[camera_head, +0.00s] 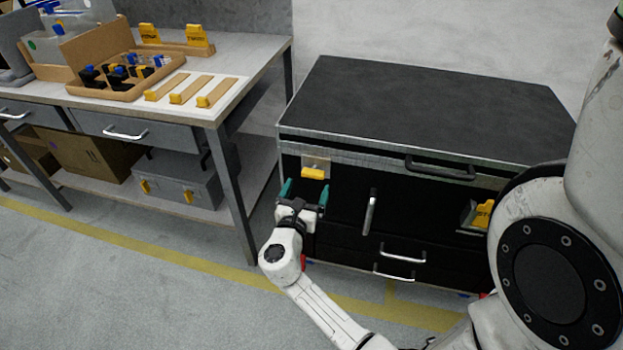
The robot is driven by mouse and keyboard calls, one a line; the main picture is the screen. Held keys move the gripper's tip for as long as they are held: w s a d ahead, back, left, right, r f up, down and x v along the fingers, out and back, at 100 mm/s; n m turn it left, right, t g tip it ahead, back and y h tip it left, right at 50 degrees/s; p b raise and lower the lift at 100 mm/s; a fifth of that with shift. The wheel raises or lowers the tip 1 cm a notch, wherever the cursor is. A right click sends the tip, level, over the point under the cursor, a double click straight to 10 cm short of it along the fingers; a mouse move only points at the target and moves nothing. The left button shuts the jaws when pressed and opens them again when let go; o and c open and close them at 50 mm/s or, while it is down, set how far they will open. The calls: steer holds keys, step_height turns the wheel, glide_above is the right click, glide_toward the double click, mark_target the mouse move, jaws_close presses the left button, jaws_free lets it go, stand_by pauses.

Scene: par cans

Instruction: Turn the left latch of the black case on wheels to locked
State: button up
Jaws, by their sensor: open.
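The black case (430,110) stands against the wall at the right, with a dark lid, metal edging and a black front. Its left latch is a yellow handle (313,173) on a pale plate (316,162), lying about level, on the upper left of the front. My gripper (305,190) has teal fingers spread apart, open and empty. In the picture it is just below the latch, with a finger to each side. I cannot tell the gap in depth between fingers and latch.
A workbench (262,50) at the left carries a parts tray (125,90) and wooden strips with yellow ends (204,92). A grey toolbox (178,180) sits on its lower shelf. The case front has a black handle (440,171), metal handles (403,256) and a yellow piece (484,213). Floor in front is clear.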

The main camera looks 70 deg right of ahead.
mark_target(312, 176)
steer(key=shift+w+d, duration=0.15)
steer(key=shift+d, duration=1.2)
steer(key=shift+w+d, duration=0.1)
steer(key=shift+d, duration=1.25)
steer(key=shift+c, duration=0.2)
steer(key=c, duration=1)
steer(key=shift+b, duration=0.3)
